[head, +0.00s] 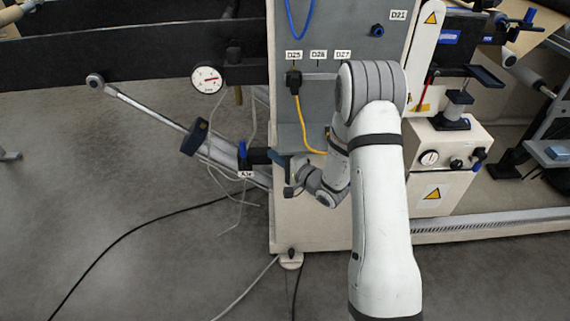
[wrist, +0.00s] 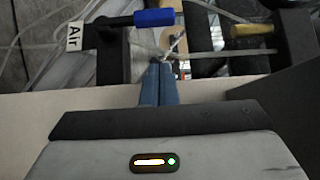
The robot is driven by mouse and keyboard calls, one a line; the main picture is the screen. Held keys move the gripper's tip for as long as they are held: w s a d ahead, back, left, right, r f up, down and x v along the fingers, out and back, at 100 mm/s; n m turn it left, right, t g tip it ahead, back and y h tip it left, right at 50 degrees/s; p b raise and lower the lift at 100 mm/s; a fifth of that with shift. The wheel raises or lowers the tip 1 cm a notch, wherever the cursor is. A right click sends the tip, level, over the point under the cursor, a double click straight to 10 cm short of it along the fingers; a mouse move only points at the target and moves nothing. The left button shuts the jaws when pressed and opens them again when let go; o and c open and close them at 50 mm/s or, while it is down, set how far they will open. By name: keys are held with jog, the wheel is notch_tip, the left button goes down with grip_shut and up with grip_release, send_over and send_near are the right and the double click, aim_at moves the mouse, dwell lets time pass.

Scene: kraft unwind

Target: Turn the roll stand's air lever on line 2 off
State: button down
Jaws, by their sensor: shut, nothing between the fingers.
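The air lever has a blue handle (head: 243,152) at the left side of the grey cabinet in the head view, above a small white tag. In the wrist view the blue handle (wrist: 153,17) lies at the top on a dark arm, with a white tag reading "Air" (wrist: 74,36) to its left. My gripper (wrist: 160,66) is shut and empty; its blue-grey fingers point towards the lever and end a little below the handle in the picture, apparently apart from it. In the head view my gripper (head: 279,159) is small and partly hidden beside the cabinet, just right of the lever.
A round gauge (head: 207,80) stands above the lever. A long metal bar (head: 145,107) slants to its left. A yellow cable (head: 301,125) hangs on the grey cabinet (head: 340,30). A yellow handle (wrist: 252,30) shows at the upper right of the wrist view. Cables lie on the floor.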

aim_at(244, 155)
jog(key=w+a, duration=0.2)
jog(key=a, duration=0.4)
jog(key=shift+w+b, duration=0.2)
jog(key=shift+b, duration=0.15)
jog(key=shift+a, duration=0.15)
